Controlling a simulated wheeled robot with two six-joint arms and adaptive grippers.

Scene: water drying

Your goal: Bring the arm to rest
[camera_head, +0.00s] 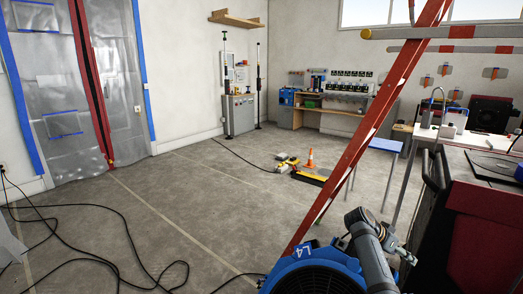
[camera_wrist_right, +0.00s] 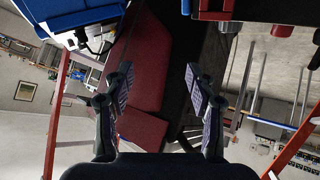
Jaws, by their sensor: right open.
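My right arm comes in at the bottom of the head view, in front of a blue round machine. My right gripper (camera_head: 403,254) is at the arm's end, pointing right towards the dark red cart. In the right wrist view the two fingers of the gripper (camera_wrist_right: 157,78) stand wide apart with nothing between them. The dark red side of the cart (camera_wrist_right: 138,65) shows beyond the fingers. My left arm and gripper are not in view.
The blue machine (camera_head: 312,275) marked L4 and a red ladder (camera_head: 365,130) are close to my right arm. The red cart (camera_head: 487,200) stands at the right. An orange cone (camera_head: 310,158) stands farther back.

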